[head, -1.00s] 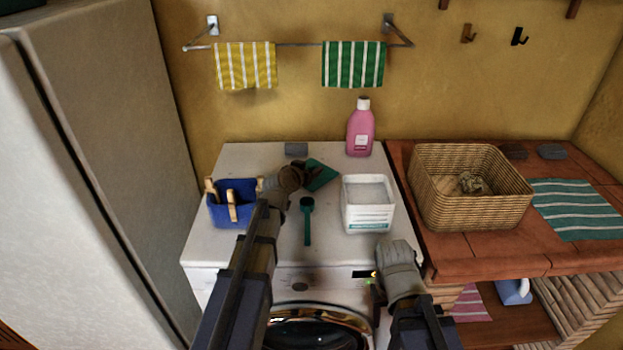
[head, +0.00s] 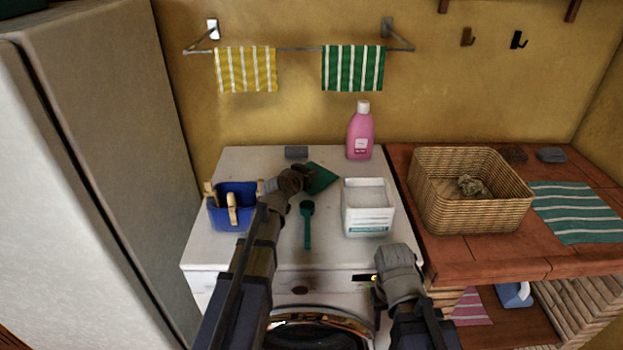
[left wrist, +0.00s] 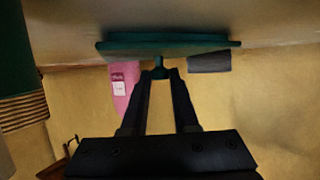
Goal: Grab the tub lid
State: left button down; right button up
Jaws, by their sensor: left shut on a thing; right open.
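The tub lid (head: 321,179) is a flat dark green square at the back middle of the white washer top. It also shows edge-on in the left wrist view (left wrist: 165,43), with a small knob (left wrist: 159,62) on it. My left gripper (head: 304,172) is at the lid's left side. Its fingers (left wrist: 160,73) are shut on the knob. I cannot tell whether the lid is clear of the washer top. The open white tub (head: 368,222) with pale contents stands to the right. My right gripper (head: 377,284) is open and empty in front of the washer.
A blue caddy with pegs (head: 230,217) stands left and a green scoop (head: 307,230) lies in the middle. A pink bottle (head: 360,135) and a grey block (head: 296,152) are at the back. A wicker basket (head: 470,218) is on the brick counter.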

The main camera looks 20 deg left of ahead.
pick_arm(q)
jog(key=shift+r, duration=0.1)
notch_tip(320, 180, up, 10)
jog(key=p, duration=1)
